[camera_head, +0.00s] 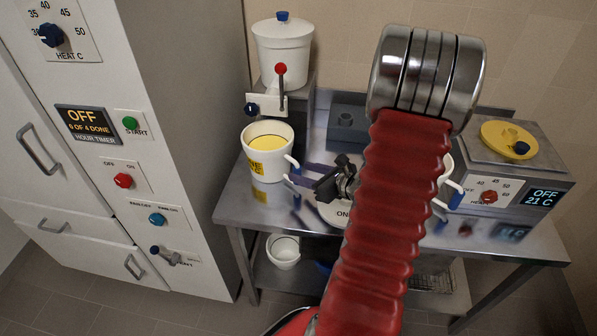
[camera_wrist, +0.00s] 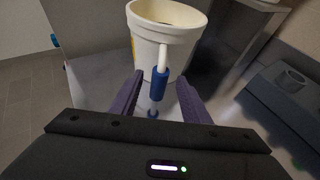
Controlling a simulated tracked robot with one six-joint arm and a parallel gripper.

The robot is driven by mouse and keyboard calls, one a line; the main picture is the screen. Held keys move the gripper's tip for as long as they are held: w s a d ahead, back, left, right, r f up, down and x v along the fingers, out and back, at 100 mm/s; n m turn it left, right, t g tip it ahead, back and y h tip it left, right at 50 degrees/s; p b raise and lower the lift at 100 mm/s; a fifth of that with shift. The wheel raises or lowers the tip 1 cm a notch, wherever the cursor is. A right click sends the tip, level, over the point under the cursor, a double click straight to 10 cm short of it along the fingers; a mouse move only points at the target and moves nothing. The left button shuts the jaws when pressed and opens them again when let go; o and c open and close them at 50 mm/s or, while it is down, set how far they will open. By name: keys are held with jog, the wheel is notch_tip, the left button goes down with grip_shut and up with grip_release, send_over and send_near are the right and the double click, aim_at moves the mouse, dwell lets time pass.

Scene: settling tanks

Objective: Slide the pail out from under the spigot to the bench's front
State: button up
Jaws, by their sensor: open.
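The white pail (camera_head: 267,160) holds something yellow and stands on the steel bench under the spigot (camera_head: 268,103) of a white lidded tank (camera_head: 283,52). It has a yellow label on its front and a handle with a blue grip on its right side. My gripper (camera_head: 297,174) is open at that handle side. In the wrist view the pail (camera_wrist: 150,48) is upright, and its blue handle grip (camera_wrist: 159,84) lies between the two purple fingers of my gripper (camera_wrist: 160,98). I cannot tell whether either finger touches the grip.
Bare steel bench (camera_head: 237,203) lies in front of the pail. A tall grey cabinet (camera_head: 190,120) with knobs stands close on the left. A heater box (camera_head: 510,170) with a yellow lid stands at the right. A white bowl (camera_head: 284,250) sits on the lower shelf. My red arm hides the bench's middle.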

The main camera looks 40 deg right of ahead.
jog(key=v, duration=0.8)
jog(key=shift+s, duration=0.2)
dwell(0.4)
jog(key=s+a+n+g+y, duration=0.25)
jog(key=a+n+g, duration=0.25)
jog(key=a+n, duration=0.35)
jog(key=s+a+n+g+y, duration=0.2)
jog(key=s+a+n+g, duration=0.15)
jog(key=a+n, duration=0.55)
jog(key=a+r+n+h, duration=0.5)
jog(key=a+r+n, duration=1)
jog(key=n, duration=0.3)
jog(key=shift+w+r+t, duration=0.35)
jog(key=shift+w, duration=0.15)
